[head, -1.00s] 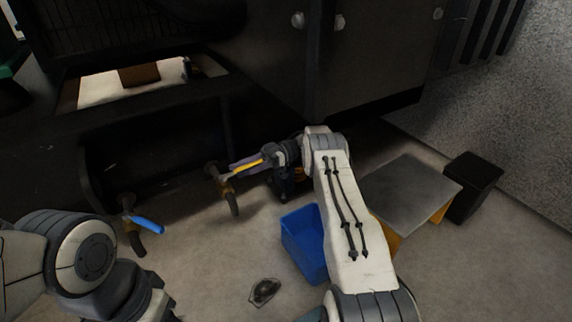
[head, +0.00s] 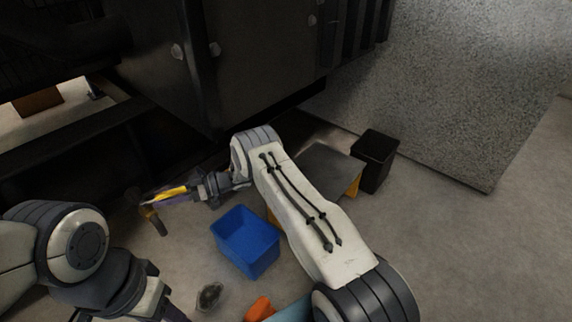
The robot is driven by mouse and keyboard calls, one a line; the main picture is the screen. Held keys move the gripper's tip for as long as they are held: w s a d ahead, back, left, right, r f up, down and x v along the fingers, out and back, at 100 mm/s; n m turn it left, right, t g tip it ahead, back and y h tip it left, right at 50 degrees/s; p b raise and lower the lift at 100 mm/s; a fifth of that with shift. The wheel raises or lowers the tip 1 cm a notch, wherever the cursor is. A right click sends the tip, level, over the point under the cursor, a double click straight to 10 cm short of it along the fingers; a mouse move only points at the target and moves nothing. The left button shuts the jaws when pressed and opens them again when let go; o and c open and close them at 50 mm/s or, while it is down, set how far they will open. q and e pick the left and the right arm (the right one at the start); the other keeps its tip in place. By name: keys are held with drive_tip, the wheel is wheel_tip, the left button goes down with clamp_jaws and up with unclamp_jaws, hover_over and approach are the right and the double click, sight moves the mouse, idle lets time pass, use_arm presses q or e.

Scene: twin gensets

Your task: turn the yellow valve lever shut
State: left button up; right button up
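The yellow valve lever (head: 169,192) shows at the left of the head view, on a dark valve and pipe (head: 156,218) low beside the machine. It points right, toward my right gripper (head: 177,195). My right gripper's fingers lie along the lever and overlap it in the picture. They are small and dark here, so I cannot tell whether they are closed on it. My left gripper (head: 172,312) shows only in part at the bottom edge, well apart from the lever, with its fingertips cut off.
A blue bin (head: 246,241) stands on the floor below my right forearm. A grey-topped yellow stool (head: 330,168) and a black bin (head: 374,160) stand behind it. A dark item (head: 209,296) and an orange object (head: 259,309) lie near the bottom. Floor at right is clear.

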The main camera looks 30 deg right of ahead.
drive_tip(key=s+d+r+m+t+h+p, duration=0.2)
drive_tip(key=d+m+t+h+p, duration=0.25)
drive_tip(key=d+h+p, duration=1.05)
drive_tip(key=s+d+r+g+h+p, duration=0.1)
drive_tip(key=s+d+r+g+p, duration=0.2)
drive_tip(key=s+p, duration=0.3)
drive_tip(key=s+d+r+g+h+p, duration=0.1)
drive_tip(key=s+d+r+g+p, duration=0.2)
drive_tip(key=p, duration=1.1)
drive_tip(key=s+d+r, duration=0.2)
drive_tip(key=s+d, duration=0.1)
drive_tip(key=s, duration=0.1)
drive_tip(key=shift+s+r+m+p, duration=0.15)
drive_tip(key=shift+s+m+p, duration=0.1)
drive_tip(key=shift+m+p, duration=0.15)
drive_tip(key=shift+d, duration=0.1)
drive_tip(key=shift+c, duration=0.3)
